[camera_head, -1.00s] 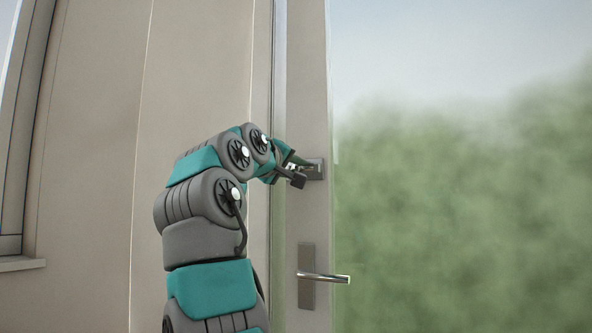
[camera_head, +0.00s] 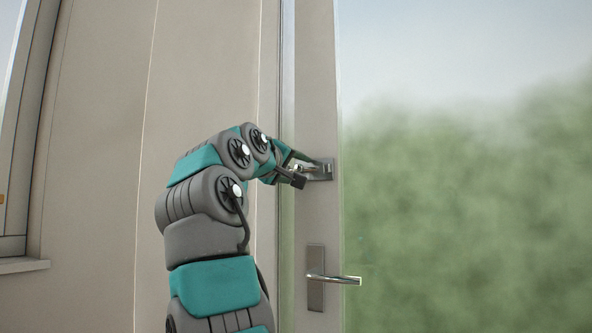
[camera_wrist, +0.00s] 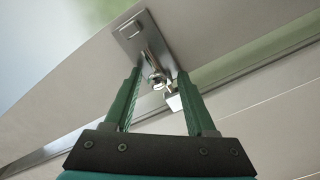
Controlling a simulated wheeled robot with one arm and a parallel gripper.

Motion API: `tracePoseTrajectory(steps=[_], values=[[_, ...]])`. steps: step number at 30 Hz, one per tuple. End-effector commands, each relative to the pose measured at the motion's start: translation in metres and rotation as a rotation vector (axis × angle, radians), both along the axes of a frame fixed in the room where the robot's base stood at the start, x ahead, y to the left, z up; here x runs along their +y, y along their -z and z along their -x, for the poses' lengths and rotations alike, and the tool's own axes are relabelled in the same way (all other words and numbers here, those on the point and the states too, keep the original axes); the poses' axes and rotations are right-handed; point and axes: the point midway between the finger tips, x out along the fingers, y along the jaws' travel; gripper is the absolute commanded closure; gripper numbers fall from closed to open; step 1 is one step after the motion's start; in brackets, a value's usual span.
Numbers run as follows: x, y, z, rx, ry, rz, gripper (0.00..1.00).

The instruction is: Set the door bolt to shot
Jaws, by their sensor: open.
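The door bolt is a metal fitting high on the pale door stile. Its plate (camera_head: 326,170) shows in the head view, partly behind my gripper (camera_head: 298,172). In the wrist view its plate (camera_wrist: 128,32), shiny rod (camera_wrist: 153,50) and small end parts (camera_wrist: 172,101) lie ahead of my gripper (camera_wrist: 158,76). My gripper is open, with one green finger on each side of the rod's lower end. I cannot tell whether either finger touches it, or whether the bolt is shot.
A lever door handle (camera_head: 334,279) on its plate sits below the bolt and sticks out to the right. A glass pane (camera_head: 470,200) with blurred greenery fills the right side. A pale wall (camera_head: 100,150) and a window frame (camera_head: 35,130) are on the left.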

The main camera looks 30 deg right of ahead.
Motion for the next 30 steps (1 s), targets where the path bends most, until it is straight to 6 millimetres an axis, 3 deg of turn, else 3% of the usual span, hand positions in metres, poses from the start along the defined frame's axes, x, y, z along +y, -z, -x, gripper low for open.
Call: tracePoseTrajectory(steps=[18, 30], values=[[0.059, 0.001, 0.046, 0.000, -0.001, 0.000, 0.44], [0.061, 0.000, 0.047, 0.000, -0.001, 0.000, 0.44]])
